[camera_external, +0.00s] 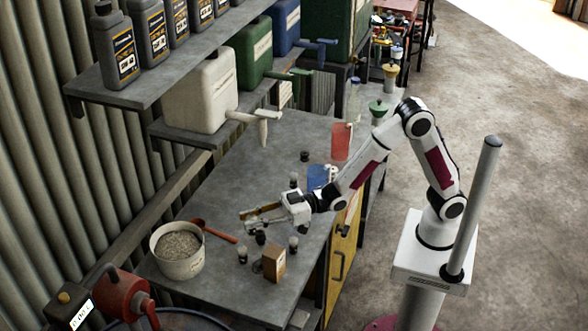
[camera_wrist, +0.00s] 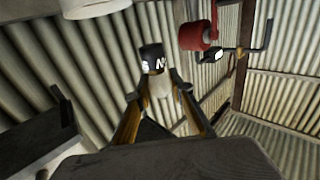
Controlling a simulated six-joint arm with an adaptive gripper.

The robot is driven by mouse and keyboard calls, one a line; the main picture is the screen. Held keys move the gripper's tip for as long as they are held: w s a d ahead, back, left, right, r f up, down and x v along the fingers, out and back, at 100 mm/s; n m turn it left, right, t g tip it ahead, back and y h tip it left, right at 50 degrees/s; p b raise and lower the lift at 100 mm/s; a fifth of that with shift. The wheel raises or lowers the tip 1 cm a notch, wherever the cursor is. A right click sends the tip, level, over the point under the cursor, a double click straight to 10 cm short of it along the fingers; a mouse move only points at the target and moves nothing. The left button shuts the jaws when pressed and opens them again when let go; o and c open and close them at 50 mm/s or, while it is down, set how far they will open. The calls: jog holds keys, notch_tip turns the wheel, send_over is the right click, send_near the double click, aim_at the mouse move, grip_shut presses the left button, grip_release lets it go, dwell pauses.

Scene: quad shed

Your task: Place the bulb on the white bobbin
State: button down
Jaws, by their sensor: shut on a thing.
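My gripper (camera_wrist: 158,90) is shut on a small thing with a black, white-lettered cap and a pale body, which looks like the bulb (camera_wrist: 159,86). In the external view my gripper (camera_external: 248,215) is low over the workbench, its fingers pointing left. The held thing is too small to make out there. Several small dark pieces stand on the bench near the gripper: one just below it (camera_external: 260,238), one in front (camera_external: 242,254) and one with a pale part to the right (camera_external: 293,244). I cannot tell which is the white bobbin.
A bucket of grey grains (camera_external: 168,265) and a red-handled scoop (camera_external: 220,232) are at left on the workbench (camera_external: 215,185). A brown box (camera_external: 274,263) stands near the front edge. A red cup (camera_external: 341,142) is farther back. A shelf with canisters overhangs the wall side.

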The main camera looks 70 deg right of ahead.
jog(key=w+d+m+t+h, duration=0.1)
jog(key=w+d, duration=0.2)
jog(key=d, duration=1.3)
jog(key=w+d+m+t+h, duration=0.15)
jog(key=w+d, duration=0.25)
jog(key=d, duration=1.2)
jog(key=s+d+m+h, duration=0.1)
jog(key=s+d, duration=0.4)
jog(key=d, duration=0.4)
jog(key=s+d+f+h, duration=0.1)
jog(key=s+d, duration=0.4)
jog(key=d, duration=0.3)
jog(key=s+d+m+h, duration=0.1)
jog(key=s+d, duration=0.4)
jog(key=d, duration=0.4)
jog(key=shift+n+t+y, duration=0.25)
jog(key=shift+t, duration=0.1)
jog(key=shift+w+f, duration=0.15)
jog(key=shift+f, duration=2.5)
jog(key=shift+f, duration=0.1)
jog(key=shift+f, duration=2.8)
